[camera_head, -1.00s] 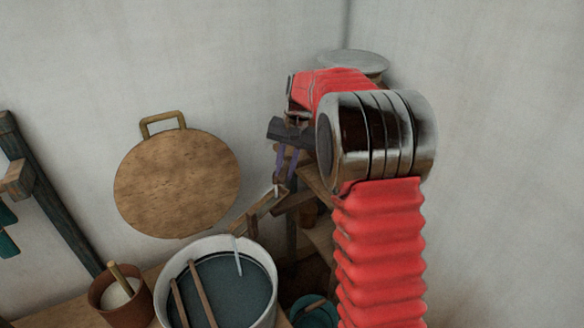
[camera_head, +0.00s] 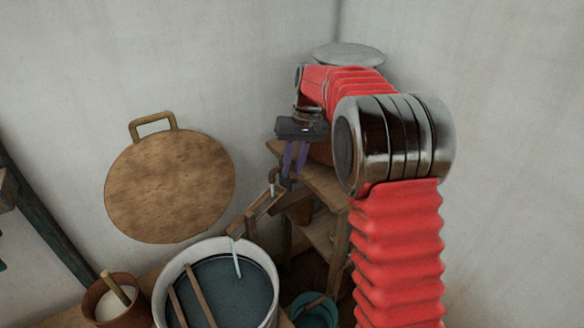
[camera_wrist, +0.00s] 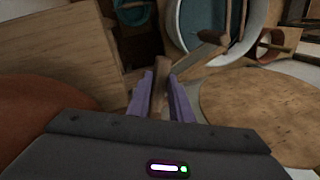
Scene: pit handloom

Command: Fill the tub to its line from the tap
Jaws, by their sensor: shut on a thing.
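The tub (camera_head: 205,247) is wide and pale, and dark blue-grey liquid (camera_head: 222,285) stands in it. Its fill line cannot be made out. A thin pale stream (camera_head: 237,262) falls into it from a wooden trough (camera_head: 262,208). A small hooked tap spout (camera_head: 271,180) is above the trough's upper end. My gripper (camera_head: 293,173), with purple fingers, is just right of the spout. In the wrist view my gripper (camera_wrist: 160,88) is shut on a brown wooden piece (camera_wrist: 160,72); whether this is the tap's handle is unclear. The tub (camera_wrist: 258,25) is beyond.
Two sticks (camera_head: 190,300) lie across the tub. A brown pot (camera_head: 100,300) stands left of it and a teal bucket (camera_head: 315,312) lower right. A round wooden board (camera_head: 170,190) leans on the wall. A wooden stand (camera_head: 325,185) is close under my gripper.

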